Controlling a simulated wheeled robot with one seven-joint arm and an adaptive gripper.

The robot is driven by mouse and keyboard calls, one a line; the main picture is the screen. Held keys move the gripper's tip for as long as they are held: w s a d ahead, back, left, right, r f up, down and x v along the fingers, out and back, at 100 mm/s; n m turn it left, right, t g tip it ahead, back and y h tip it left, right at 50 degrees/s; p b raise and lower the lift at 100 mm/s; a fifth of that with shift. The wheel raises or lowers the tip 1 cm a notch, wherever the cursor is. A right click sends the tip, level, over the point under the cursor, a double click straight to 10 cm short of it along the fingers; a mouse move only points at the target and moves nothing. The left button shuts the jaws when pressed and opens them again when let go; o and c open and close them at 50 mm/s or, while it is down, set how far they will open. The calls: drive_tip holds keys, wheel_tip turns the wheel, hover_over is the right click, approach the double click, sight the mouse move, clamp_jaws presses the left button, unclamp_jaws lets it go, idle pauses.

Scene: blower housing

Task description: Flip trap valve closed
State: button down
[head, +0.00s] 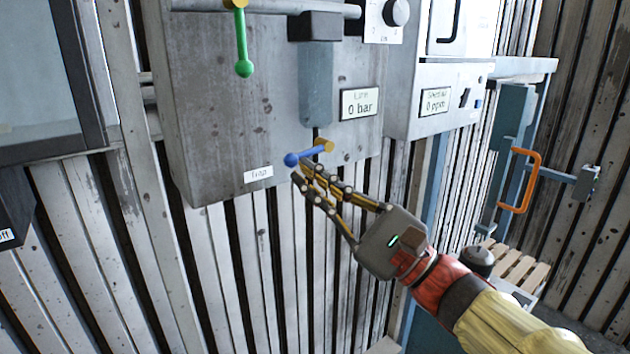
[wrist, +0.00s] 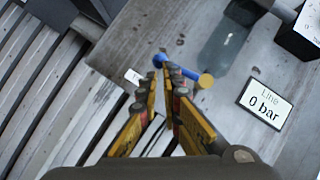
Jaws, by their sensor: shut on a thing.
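The trap valve has a blue lever (head: 311,153) with a ball end and a brass hub (head: 325,145), low on the grey panel. The lever lies roughly level, its ball end pointing left of the hub, beside a small white label (head: 258,174) that appears to read "Trap". My gripper (head: 299,169) reaches up from the lower right and is shut on the lever near its ball end. In the wrist view the fingertips (wrist: 166,69) meet the blue lever (wrist: 186,69), partly hiding it; the brass hub (wrist: 206,80) shows to the right.
A green lever (head: 243,45) hangs down from a grey pipe above. The line display (head: 360,104) reads 0 bar, and a second display (head: 435,102) reads 0 ppm. An orange handle (head: 525,180) stands out at the right. Below the panel is slatted wall.

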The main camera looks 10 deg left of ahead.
drive_tip(key=shift+s+a, duration=0.2)
drive_tip(key=shift+a, duration=0.05)
idle(0.4)
